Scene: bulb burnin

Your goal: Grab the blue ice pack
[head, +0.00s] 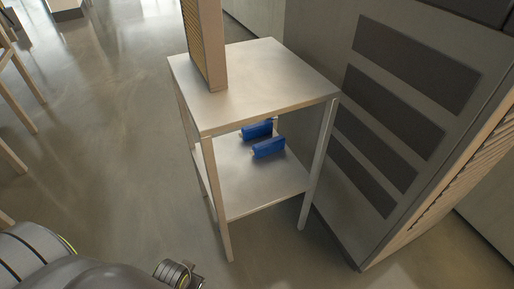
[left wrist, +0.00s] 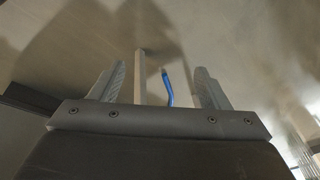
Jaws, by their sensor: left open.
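I cannot tell which is the ice pack. My left gripper (left wrist: 160,78) is open in the left wrist view, its two fingers apart. A thin curved blue strip (left wrist: 168,90) shows between the fingers beyond them; what it belongs to is unclear. No contact with the packs shows. My right gripper is in neither view.
The table's top (head: 270,75) overhangs the lower shelf (head: 245,190), with legs at the corners. A tall framed panel (head: 217,45) stands on the top. A large grey cabinet (head: 400,110) stands close on the right. Open floor (head: 110,130) lies left.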

